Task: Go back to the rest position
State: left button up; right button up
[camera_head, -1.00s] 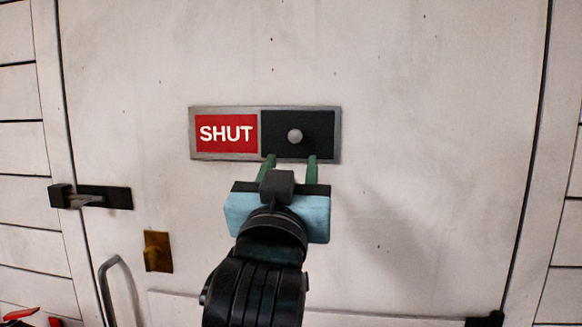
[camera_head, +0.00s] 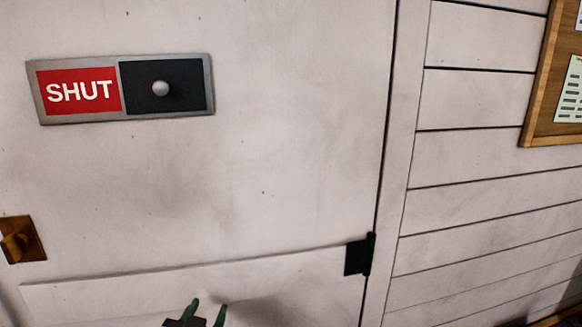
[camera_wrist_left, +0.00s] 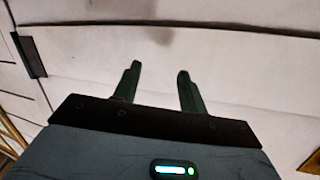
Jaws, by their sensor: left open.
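My left gripper (camera_head: 206,312) shows at the bottom edge of the head view, in front of the lower part of the white door (camera_head: 280,130). Its two green fingers are apart with nothing between them. In the left wrist view the open fingers (camera_wrist_left: 156,85) point at the pale door surface. The sliding sign (camera_head: 122,88) on the door shows a red panel reading SHUT (camera_head: 79,91) on its left and a black panel with a round grey knob (camera_head: 160,88) on its right. The gripper is well below the sign and apart from it. My right gripper is not in view.
A brass latch plate (camera_head: 20,240) is at the left edge. A black hinge (camera_head: 358,255) sits on the door's right side. White plank wall (camera_head: 480,180) lies to the right, with a wood-framed notice board (camera_head: 540,100) at the upper right.

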pick_arm(q)
jog(key=s+a+f+g, duration=0.1)
jog(key=s+f+g, duration=0.1)
jog(key=s+f, duration=0.6)
jog(key=s+a+f+g, duration=0.15)
jog(key=s+f, duration=0.25)
jog(key=f, duration=0.8)
jog(key=s+a+f+g, duration=0.1)
jog(key=s+f, duration=0.4)
jog(key=s, duration=0.3)
jog(key=s+a+f+g+h, duration=0.1)
jog(key=s+f+g, duration=0.1)
jog(key=s+f, duration=0.4)
jog(key=shift+s, duration=0.85)
